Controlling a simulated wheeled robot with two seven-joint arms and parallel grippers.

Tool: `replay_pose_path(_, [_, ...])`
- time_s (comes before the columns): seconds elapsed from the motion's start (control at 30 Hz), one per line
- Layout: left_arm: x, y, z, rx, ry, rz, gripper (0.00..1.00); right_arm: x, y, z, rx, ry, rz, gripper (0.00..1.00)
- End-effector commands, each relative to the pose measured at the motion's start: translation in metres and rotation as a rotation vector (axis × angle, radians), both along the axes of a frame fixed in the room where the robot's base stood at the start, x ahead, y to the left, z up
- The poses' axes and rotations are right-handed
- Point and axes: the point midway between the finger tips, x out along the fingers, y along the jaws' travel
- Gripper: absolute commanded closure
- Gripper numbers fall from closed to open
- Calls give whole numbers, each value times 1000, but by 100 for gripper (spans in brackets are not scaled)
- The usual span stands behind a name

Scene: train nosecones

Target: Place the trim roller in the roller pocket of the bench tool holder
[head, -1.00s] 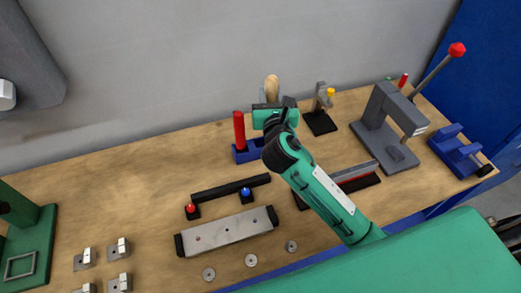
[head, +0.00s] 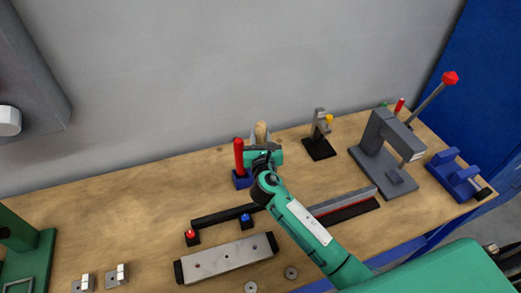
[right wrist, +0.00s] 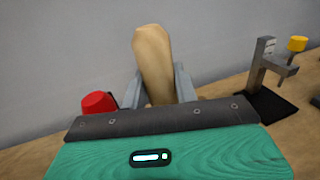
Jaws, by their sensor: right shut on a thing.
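The trim roller shows as a pale wooden handle (head: 261,131) upright above my right gripper (head: 262,153). The gripper is shut on it; in the right wrist view the handle (right wrist: 153,62) stands between the two grey fingers. The roller's lower end is hidden behind the gripper. The blue bench tool holder (head: 242,181) is at the back of the bench, with a red-handled tool (head: 239,156) upright at its left. My gripper is low over the holder's right side and hides the pocket there. I cannot tell whether the roller touches the holder. My left gripper is out of view.
A black stand with a yellow knob (head: 319,143) and a grey press (head: 385,150) stand to the right. In front lie a black bar (head: 222,216), red and blue buttons, and a grey plate (head: 228,258). A grey wall is behind.

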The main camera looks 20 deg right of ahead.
Motion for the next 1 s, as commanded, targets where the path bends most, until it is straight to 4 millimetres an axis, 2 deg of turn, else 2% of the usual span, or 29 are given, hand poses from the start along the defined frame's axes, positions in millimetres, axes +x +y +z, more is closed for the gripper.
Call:
replay_pose_path(0.2, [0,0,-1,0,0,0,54,0,0,-20,0,-1,-1,100])
replay_pose_path(0.43, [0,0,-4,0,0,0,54,0,0,-53,0,0,-1,100])
replay_pose_path(0.87, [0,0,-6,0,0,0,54,0,0,-61,1,-2,0,100])
replay_pose_path(0.9, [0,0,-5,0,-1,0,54,0,0,-60,1,-1,0,65])
replay_pose_path(1.0, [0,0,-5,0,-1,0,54,0,0,-60,1,-1,0,49])
